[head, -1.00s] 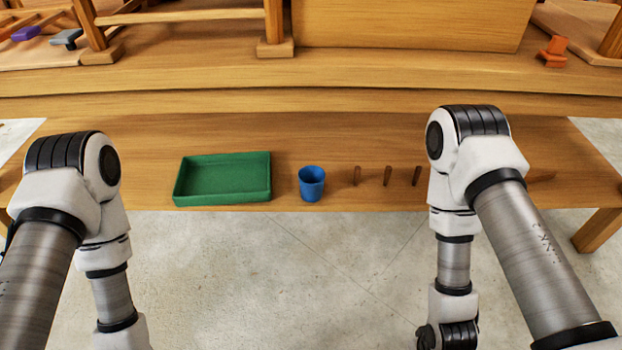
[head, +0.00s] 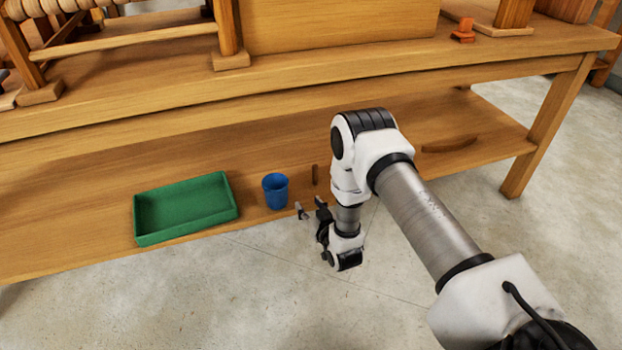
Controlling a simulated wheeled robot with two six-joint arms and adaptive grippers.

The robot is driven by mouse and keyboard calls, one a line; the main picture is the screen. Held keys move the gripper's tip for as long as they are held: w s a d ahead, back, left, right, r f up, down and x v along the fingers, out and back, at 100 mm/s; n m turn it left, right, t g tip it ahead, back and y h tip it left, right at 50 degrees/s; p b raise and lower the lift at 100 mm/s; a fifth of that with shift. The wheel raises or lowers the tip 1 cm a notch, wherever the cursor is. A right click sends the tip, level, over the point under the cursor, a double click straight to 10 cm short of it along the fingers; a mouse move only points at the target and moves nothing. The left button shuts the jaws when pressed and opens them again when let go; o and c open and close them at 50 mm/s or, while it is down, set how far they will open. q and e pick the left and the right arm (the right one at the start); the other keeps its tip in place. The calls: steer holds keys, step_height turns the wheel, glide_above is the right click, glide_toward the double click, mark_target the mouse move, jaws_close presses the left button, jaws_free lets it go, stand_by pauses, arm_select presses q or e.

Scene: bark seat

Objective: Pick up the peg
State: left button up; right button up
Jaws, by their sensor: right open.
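One thin brown wooden peg (head: 315,175) stands upright on the low shelf, just right of the blue cup (head: 276,191). Other pegs are hidden behind my right arm. My right gripper (head: 310,207) is at the shelf's front edge, below the visible peg in the picture and right of the cup. Its fingers are apart with nothing seen between them. I cannot tell how high it is relative to the shelf. My left gripper is out of view.
A green tray (head: 187,209) lies on the shelf left of the cup and looks empty. A curved wooden piece (head: 450,145) lies at the shelf's right. The bench top (head: 330,58) overhangs the shelf. Concrete floor lies open in front.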

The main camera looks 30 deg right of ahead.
mark_target(316, 173)
steer(key=w+d, duration=0.1)
steer(key=d, duration=0.1)
steer(key=w+d+r+t+h, duration=0.1)
steer(key=w+d+t+h+b, duration=0.1)
steer(key=d, duration=0.1)
steer(key=shift+d+r+m, duration=0.3)
steer(key=shift+r+m, duration=0.1)
steer(key=b+x, duration=0.1)
steer(key=x, duration=0.1)
steer(key=b+x, duration=0.2)
steer(key=x, duration=0.1)
steer(key=b+x, duration=0.1)
steer(key=x, duration=0.1)
steer(key=shift+d+f+b, duration=0.1)
steer(key=shift+d+b, duration=0.25)
steer(key=shift+d, duration=0.05)
steer(key=shift+w+r, duration=0.1)
steer(key=shift+r, duration=0.1)
steer(key=c, duration=0.9)
